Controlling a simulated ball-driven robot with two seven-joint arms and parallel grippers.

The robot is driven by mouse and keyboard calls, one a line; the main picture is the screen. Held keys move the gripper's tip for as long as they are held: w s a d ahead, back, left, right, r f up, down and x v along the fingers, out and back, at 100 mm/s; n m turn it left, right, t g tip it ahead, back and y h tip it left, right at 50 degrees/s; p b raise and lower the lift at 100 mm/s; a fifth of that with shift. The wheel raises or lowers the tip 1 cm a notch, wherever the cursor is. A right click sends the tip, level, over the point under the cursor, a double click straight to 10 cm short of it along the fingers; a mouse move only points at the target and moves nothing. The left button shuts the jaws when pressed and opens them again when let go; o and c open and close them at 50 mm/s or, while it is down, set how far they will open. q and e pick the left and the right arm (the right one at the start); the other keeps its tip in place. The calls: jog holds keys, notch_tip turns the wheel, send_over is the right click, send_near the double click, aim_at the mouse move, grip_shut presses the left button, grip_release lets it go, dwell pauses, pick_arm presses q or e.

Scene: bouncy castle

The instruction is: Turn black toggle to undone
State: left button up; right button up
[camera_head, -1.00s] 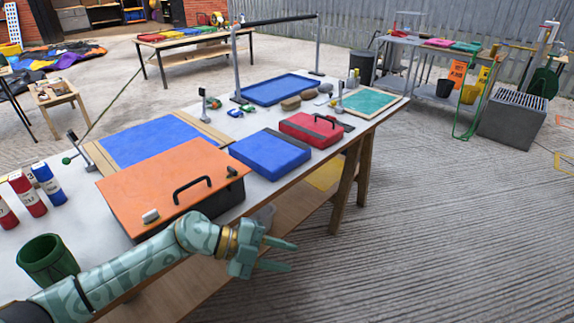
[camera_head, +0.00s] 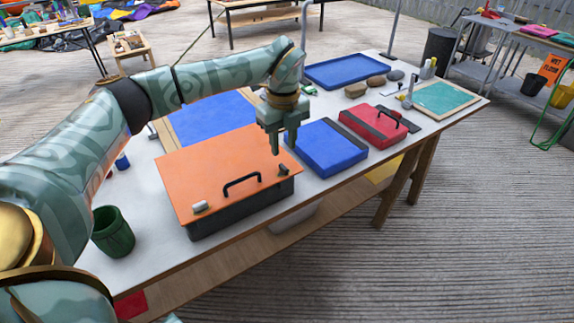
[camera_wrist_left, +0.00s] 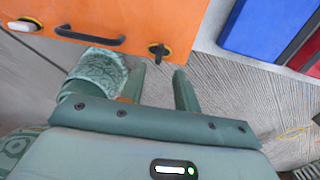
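The black toggle (camera_head: 284,169) sits near the right front corner of the orange lid (camera_head: 218,172), which lies on a dark box. In the left wrist view the black toggle (camera_wrist_left: 158,50) shows as a small dark cross shape over a yellowish round base. My left gripper (camera_head: 284,147) points down just above and behind the toggle in the head view, with its fingers apart and nothing between them. In the left wrist view the two fingers (camera_wrist_left: 160,85) are spread, clear of the toggle.
A pale toggle (camera_head: 201,207) and a black handle (camera_head: 241,184) are also on the lid. A blue case (camera_head: 327,148) and a red case (camera_head: 374,125) stand to the right. A green cup (camera_head: 112,232) stands at the left front. Open floor lies in front of the table.

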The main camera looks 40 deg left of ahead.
aim_at(283, 166)
pick_arm(q)
notch_tip(283, 166, down, 7)
jog(key=shift+r+b, duration=0.2)
jog(key=shift+b, duration=0.6)
grip_shut()
